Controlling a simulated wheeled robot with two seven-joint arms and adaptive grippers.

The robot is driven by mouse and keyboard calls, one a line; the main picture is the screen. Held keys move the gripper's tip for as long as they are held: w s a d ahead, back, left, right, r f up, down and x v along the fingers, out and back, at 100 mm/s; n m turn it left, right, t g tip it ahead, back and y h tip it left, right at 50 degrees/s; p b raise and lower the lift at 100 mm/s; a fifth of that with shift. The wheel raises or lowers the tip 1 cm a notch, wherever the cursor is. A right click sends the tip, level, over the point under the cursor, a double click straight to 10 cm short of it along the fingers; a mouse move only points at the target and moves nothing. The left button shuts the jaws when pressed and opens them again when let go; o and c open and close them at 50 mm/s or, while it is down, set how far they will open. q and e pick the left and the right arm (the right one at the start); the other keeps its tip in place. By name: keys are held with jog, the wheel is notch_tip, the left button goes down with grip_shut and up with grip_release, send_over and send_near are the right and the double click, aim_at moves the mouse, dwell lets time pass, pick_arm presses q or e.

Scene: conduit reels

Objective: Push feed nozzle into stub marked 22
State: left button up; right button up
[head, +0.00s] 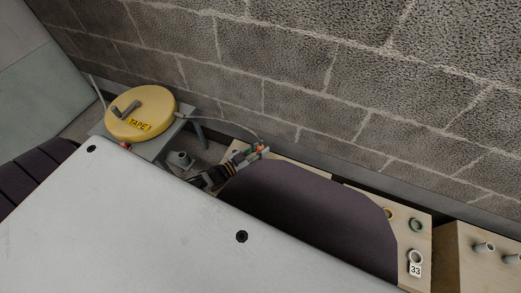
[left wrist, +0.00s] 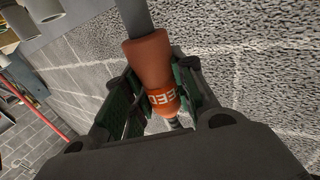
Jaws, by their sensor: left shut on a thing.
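My left gripper (head: 256,153) is shut on the orange-red feed nozzle (head: 263,148), near the block wall. In the left wrist view the nozzle (left wrist: 152,75) lies between the two fingers (left wrist: 158,95), with an orange band partly reading "FEED". A grey line runs from the nozzle's far end. In the head view a thin line arcs from the yellow reel (head: 142,112) marked "TAPE 1" to the nozzle. No label 22 can be read. A stub (head: 415,257) above a label "33" shows at the lower right. My right gripper is not in view.
The reel sits on a grey stand (head: 158,147) at the left. Another wooden box (head: 455,262) stands farther right. The block wall (head: 320,80) closes the back. Much of the near panel is hidden.

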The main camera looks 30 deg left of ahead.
pick_arm(q)
jog(key=shift+f, duration=0.35)
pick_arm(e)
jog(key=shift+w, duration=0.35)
pick_arm(q)
jog(key=shift+f+b, duration=0.65)
jog(key=shift+f, duration=0.1)
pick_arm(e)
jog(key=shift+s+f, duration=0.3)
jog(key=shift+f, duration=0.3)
pick_arm(q)
jog(key=shift+f, duration=0.3)
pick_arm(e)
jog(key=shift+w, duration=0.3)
pick_arm(q)
jog(key=shift+f, duration=0.6)
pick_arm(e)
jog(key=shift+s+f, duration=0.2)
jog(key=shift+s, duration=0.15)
pick_arm(q)
jog(key=shift+f, duration=0.2)
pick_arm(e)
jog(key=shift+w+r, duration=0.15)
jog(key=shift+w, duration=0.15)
pick_arm(q)
jog(key=o, duration=1.1)
